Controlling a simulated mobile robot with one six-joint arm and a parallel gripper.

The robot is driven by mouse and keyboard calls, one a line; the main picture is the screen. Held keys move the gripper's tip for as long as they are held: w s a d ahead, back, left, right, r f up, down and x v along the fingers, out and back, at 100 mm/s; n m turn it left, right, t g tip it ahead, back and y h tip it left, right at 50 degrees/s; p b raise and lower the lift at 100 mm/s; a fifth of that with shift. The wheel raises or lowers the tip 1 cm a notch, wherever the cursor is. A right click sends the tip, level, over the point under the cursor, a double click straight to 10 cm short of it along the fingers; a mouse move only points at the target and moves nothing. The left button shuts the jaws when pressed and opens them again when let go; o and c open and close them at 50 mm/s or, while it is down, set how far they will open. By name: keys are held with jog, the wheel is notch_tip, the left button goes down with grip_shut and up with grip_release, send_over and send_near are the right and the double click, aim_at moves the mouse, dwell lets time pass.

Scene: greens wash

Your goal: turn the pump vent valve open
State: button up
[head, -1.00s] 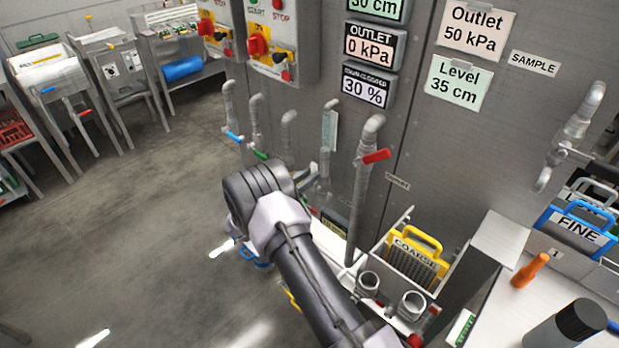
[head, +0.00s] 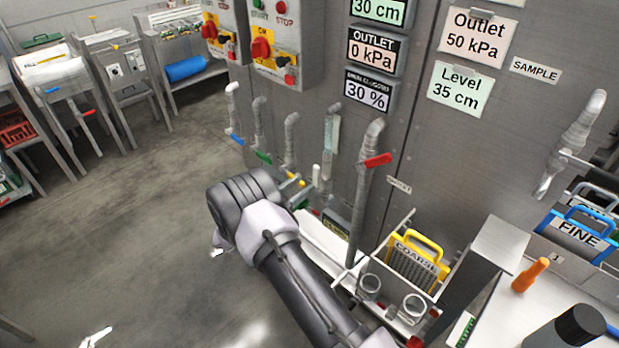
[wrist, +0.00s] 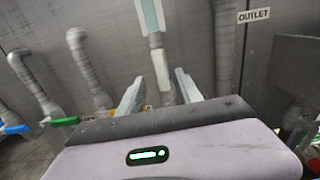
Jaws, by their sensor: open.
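No label in view reads pump vent, so I cannot tell for sure which valve it is. A small yellow handle (head: 296,180) shows low on the wall pipes, just beyond my wrist in the head view. The pipe with a pale sight tube (head: 332,135) stands right of it; the tube also shows in the wrist view (wrist: 150,16). My gripper (wrist: 160,78) is open and empty, its two fingers pointing at the wall on either side of the lower part of that pipe. In the head view my arm hides most of the gripper. I cannot tell whether it touches anything.
A blue handle (head: 237,140) and a green handle (head: 263,158) are on pipes to the left. A red handle (head: 377,160) is on the pipe to the right. A yellow COARSE basket (head: 415,262) stands further right. The floor (head: 110,240) at left is clear.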

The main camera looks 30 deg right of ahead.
jog(key=p+v, duration=0.2)
jog(key=v, duration=1.1)
jog(key=s+d+r+m+g+y, duration=0.3)
jog(key=s+r+m+g+y, duration=0.1)
jog(key=s+r+m, duration=0.3)
jog(key=s+d+r+m+g+y, duration=0.3)
jog(key=s+r+m, duration=0.2)
jog(key=s+r, duration=0.3)
jog(key=s+a+r+m+t+y, duration=0.3)
jog(key=s+a+r+m+y, duration=0.2)
jog(key=s+a+m+y, duration=0.1)
jog(key=s+a+r+m+t+y, duration=0.4)
jog(key=s+m, duration=0.4)
jog(key=s, duration=0.2)
jog(key=shift+a+r+y, duration=0.5)
jog(key=shift+a+y, duration=0.5)
jog(key=shift+a, duration=0.1)
jog(key=shift+s, duration=0.1)
